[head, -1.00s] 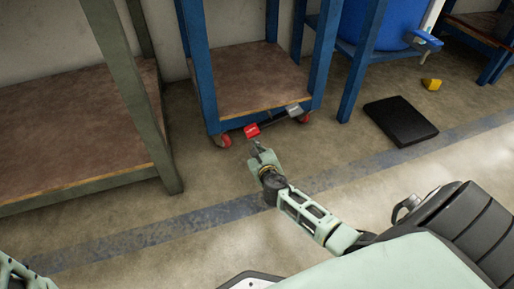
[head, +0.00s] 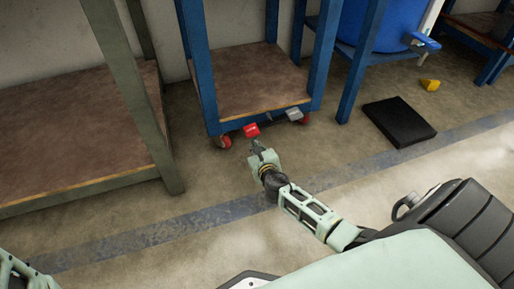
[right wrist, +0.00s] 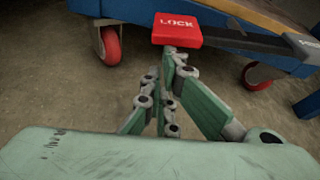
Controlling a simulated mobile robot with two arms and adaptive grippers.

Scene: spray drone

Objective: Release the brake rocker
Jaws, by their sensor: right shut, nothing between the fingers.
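The brake rocker sits low at the front of the blue cart. Its red pedal (head: 251,130), marked LOCK in the right wrist view (right wrist: 177,30), is at the left end. Its grey pedal (head: 294,114) is at the right end and only partly shows in the right wrist view (right wrist: 303,43). My right gripper (head: 256,147) is shut and empty. Its fingertips (right wrist: 172,60) are at the red pedal's near lower edge; I cannot tell whether they touch it. My left gripper is not in view.
The blue cart (head: 263,104) stands on red casters (head: 224,142). A green-legged bench (head: 80,130) is on the left. A black mat (head: 399,121) and a yellow block (head: 430,85) lie on the floor at right. The floor in front of the cart is clear.

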